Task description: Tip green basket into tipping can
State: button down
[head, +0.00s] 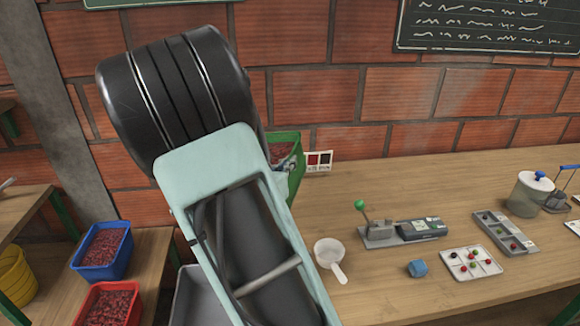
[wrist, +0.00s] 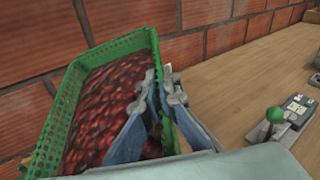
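The green basket (head: 297,178), full of red cherries, is partly hidden behind my arm in the head view. In the wrist view the green basket (wrist: 67,105) fills the left side, its mesh wall rising beside the brick wall. My gripper (wrist: 160,118) is at its right wall, with one blue-grey finger inside over the cherries and the other outside. The basket wall lies between the fingers, which look closed on it. My arm hides the gripper in the head view. A grey open container (head: 190,300) shows below my arm, partly hidden; I cannot tell whether it is the tipping can.
A blue basket (head: 103,252) and a red basket (head: 108,305) of cherries stand at left, near a yellow bucket (head: 15,275).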

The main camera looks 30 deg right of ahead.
jog(key=shift+w+r, duration=0.1)
jog(key=shift+r, duration=0.15)
jog(key=shift+a+r+n+t+h, duration=0.2)
jog(key=shift+a+r+n+h, duration=0.15)
jog(key=shift+r, duration=0.25)
jog(key=shift+a+r+n+t+h, duration=0.2)
jog(key=shift+r+n+h, duration=0.15)
jog(key=shift+r, duration=0.2)
jog(key=shift+a, duration=0.15)
jog(key=shift+w+a+r+n+t+h, duration=0.15)
jog(key=shift+a+r+n+t+h, duration=0.25)
jog(key=shift+a+r+n+h, duration=0.35)
jog(key=shift+a+f, duration=0.1)
jog(key=shift+a, duration=0.1)
dwell(0.5)
jog(key=shift+w+a+r+n+t+h, duration=0.15)
jog(key=shift+a+n+t+h, duration=0.1)
jog(key=shift+a+n+t, duration=0.2)
jog(key=shift+a+r+n+t+h, duration=0.2)
jog(key=shift+a+n+t, duration=0.15)
jog(key=shift+a+n, duration=0.2)
